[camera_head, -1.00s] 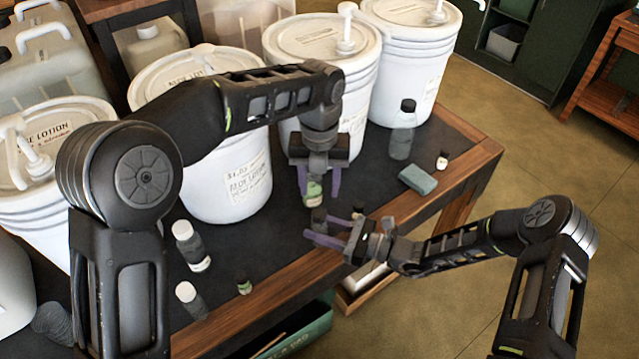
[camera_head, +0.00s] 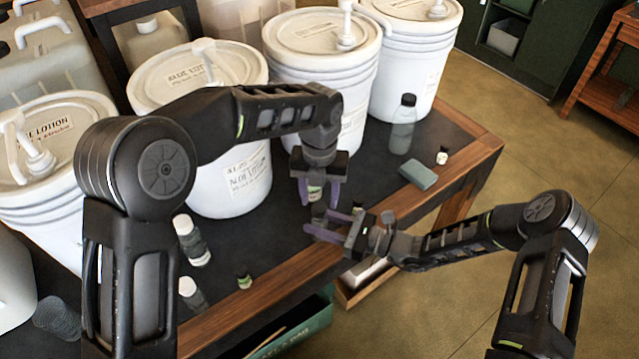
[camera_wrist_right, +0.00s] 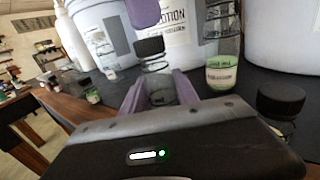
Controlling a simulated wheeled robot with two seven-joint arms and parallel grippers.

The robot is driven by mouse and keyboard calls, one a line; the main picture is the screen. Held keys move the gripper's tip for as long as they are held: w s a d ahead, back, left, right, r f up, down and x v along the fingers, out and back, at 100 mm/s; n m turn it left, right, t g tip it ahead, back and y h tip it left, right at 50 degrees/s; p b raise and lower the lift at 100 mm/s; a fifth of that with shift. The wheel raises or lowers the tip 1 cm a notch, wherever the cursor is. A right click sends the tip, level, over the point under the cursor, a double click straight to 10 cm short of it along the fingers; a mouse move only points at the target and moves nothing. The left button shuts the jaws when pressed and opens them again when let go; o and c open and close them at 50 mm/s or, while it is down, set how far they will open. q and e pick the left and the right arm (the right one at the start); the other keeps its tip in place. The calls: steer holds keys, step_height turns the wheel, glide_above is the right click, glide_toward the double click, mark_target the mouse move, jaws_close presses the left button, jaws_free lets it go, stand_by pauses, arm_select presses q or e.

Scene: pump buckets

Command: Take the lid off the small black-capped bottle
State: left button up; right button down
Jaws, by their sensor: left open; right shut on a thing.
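My right gripper (camera_head: 332,224) is shut on a small clear bottle (camera_head: 319,213) near the table's front edge. In the right wrist view the bottle (camera_wrist_right: 158,85) stands upright between the purple fingers, its black cap (camera_wrist_right: 150,47) on top and above them. My left gripper (camera_head: 319,192) is open and points down just behind and above that bottle. One purple finger of it (camera_wrist_right: 145,12) shows above the cap in the right wrist view, apart from it.
Another black-capped bottle (camera_wrist_right: 280,103) stands close on the right in the wrist view. Large white pump buckets (camera_head: 321,55) line the back. A clear bottle (camera_head: 402,125), a teal block (camera_head: 418,176) and a tiny bottle (camera_head: 442,156) are at right. Several small bottles (camera_head: 192,240) are at left.

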mark_target(319, 209)
arm_select(q)
steer(key=shift+f, duration=1.3)
steer(key=shift+c, duration=0.6)
jaws_close()
